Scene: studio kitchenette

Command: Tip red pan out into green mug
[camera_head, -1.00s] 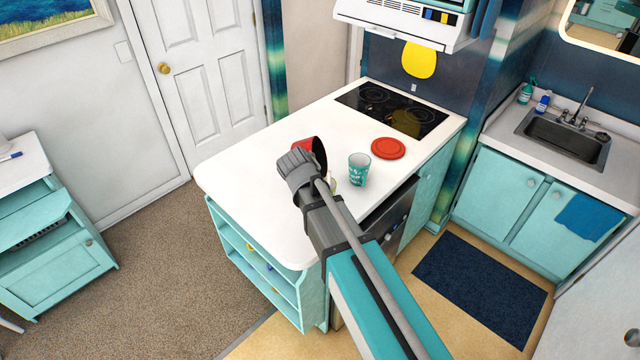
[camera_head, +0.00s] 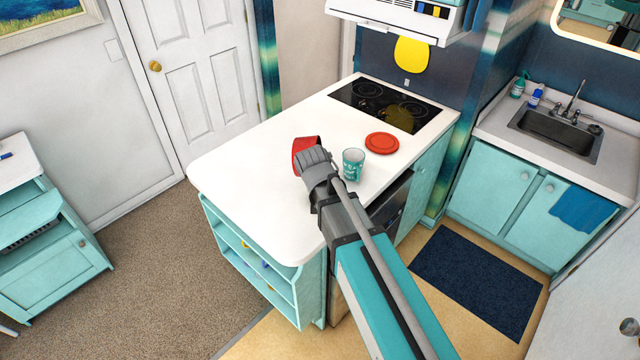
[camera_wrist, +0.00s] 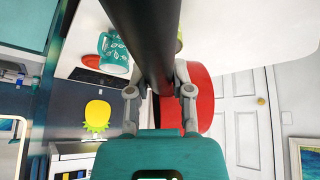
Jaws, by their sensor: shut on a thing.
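The red pan (camera_head: 301,152) is held above the white counter, on its side, its red outside showing left of my gripper (camera_head: 313,162). In the wrist view, my gripper (camera_wrist: 160,92) is shut on the pan's black handle (camera_wrist: 150,35), with the red pan (camera_wrist: 200,100) behind and to the right. The green mug (camera_head: 353,165) stands upright on the counter, just right of my gripper and apart from the pan. The mug, with its pale pattern, also shows in the wrist view (camera_wrist: 115,54). I cannot see into the pan.
A red round lid-like disc (camera_head: 382,143) lies on the counter behind the mug. A black cooktop (camera_head: 386,104) is farther back. A small yellow-green thing (camera_wrist: 179,42) shows partly behind the handle in the wrist view. The counter's left part is bare.

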